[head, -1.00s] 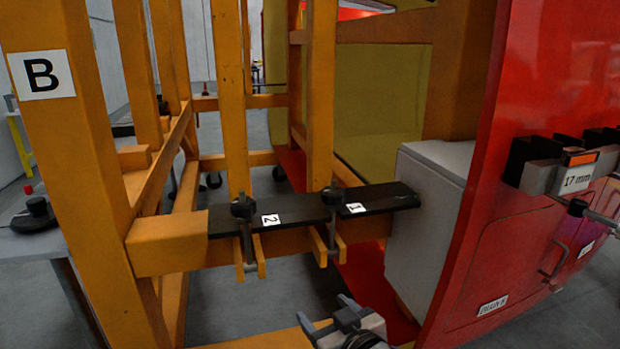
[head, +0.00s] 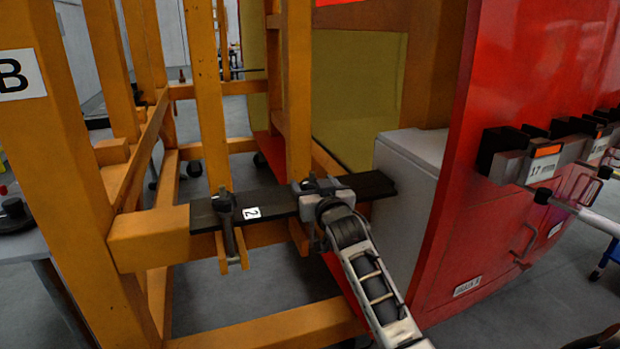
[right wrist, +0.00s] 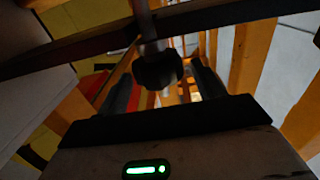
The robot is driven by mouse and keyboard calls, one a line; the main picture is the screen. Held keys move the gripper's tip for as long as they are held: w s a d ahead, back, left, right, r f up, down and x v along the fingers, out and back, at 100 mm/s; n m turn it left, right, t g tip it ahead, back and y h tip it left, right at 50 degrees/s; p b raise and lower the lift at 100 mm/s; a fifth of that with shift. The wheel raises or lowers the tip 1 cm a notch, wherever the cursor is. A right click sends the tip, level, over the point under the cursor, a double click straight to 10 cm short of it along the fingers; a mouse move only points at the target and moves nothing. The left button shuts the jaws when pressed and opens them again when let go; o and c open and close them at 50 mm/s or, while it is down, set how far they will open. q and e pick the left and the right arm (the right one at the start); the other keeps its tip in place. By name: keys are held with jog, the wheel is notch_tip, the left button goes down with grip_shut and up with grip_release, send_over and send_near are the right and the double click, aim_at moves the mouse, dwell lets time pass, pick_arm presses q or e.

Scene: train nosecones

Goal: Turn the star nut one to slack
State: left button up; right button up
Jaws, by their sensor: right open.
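Star nut one is a dark knob, hidden in the head view by my right gripper (head: 317,187), as is its label. In the right wrist view a dark lobed knob (right wrist: 158,68) on a grey bolt sits between the two dark fingers of my right gripper (right wrist: 162,85). The fingers are open, with a gap on each side of the knob. Star nut two (head: 224,202) stands to the left on the dark plate (head: 372,184), beside its white "2" label (head: 252,213). My left gripper is out of view.
An orange post (head: 297,95) rises just behind my right gripper. A grey box (head: 415,165) and a red nosecone panel (head: 500,80) stand to the right. A "17 mm" tool holder (head: 541,168) is on the panel. An orange beam (head: 270,328) runs below.

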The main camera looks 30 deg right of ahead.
aim_at(313, 184)
jog(key=x, duration=0.3)
jog(key=shift+w, duration=0.1)
jog(key=c, duration=1)
